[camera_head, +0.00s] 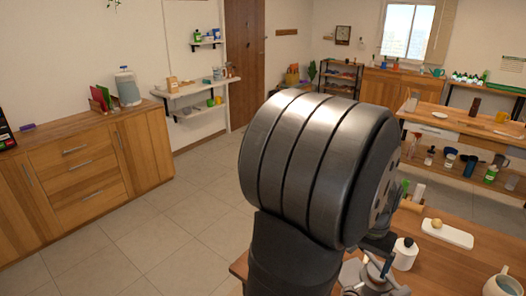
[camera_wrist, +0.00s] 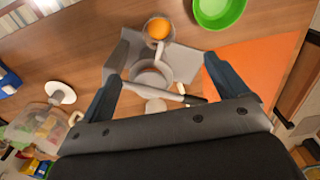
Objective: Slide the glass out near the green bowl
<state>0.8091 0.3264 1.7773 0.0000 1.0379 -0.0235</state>
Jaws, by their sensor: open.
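In the wrist view my gripper (camera_wrist: 164,66) is open, with one finger to each side of a clear, glass-like cup (camera_wrist: 150,74). I cannot tell whether either finger touches it. A green bowl (camera_wrist: 219,11) is at the top edge, above and right of the cup. A clear vessel with an orange ball-shaped thing (camera_wrist: 158,28) stands just above the cup. In the head view my arm covers much of the scene, and neither the green bowl nor the cup can be made out.
A grey mat (camera_wrist: 190,65) lies under the cup, with an orange board (camera_wrist: 268,70) to its right. A white round-topped item (camera_wrist: 60,92) and a clear container (camera_wrist: 37,125) are at left. Wooden table shows at upper left.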

